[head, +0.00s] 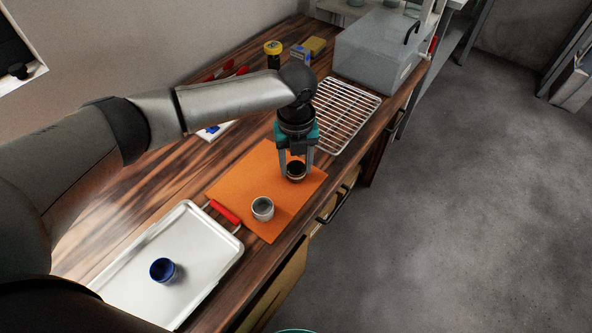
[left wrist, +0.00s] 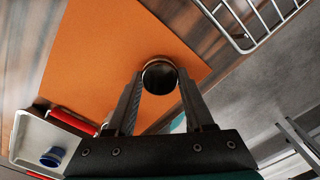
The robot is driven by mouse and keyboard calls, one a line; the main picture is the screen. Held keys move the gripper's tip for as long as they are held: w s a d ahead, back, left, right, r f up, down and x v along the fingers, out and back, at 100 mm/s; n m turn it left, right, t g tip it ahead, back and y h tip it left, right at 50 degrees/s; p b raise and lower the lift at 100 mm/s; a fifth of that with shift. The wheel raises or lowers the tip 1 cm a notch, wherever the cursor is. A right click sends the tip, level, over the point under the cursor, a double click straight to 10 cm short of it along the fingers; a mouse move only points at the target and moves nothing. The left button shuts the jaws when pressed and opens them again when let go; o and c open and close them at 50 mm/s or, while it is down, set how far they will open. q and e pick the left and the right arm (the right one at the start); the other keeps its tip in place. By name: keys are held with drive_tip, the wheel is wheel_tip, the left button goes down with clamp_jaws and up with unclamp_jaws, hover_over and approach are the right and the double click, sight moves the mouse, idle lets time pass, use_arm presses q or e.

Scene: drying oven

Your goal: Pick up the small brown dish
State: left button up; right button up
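The small brown dish (head: 296,172) looks very dark, with a paler rim, and is round and open at the top. It is at the far right part of the orange mat (head: 234,188). My left gripper (head: 296,175) points down over it, with one finger on each side. In the left wrist view the dish (left wrist: 160,77) fills the space between the fingertips (left wrist: 161,76), with no clear gap at either side. The gripper appears shut on it. The dish appears at mat level; I cannot tell any lift. My right gripper is not in view.
A white-grey cup (head: 263,209) stands on the mat near the gripper. A metal tray (head: 203,247) with red handles holds a blue cup (head: 162,270) at the front left. A wire rack (head: 346,117) and a grey oven (head: 376,50) are behind. The bench's right edge is close.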

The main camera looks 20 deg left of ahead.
use_arm(q)
drive_tip(key=shift+f, duration=0.35)
clamp_jaws()
drive_tip(key=shift+r, duration=0.15)
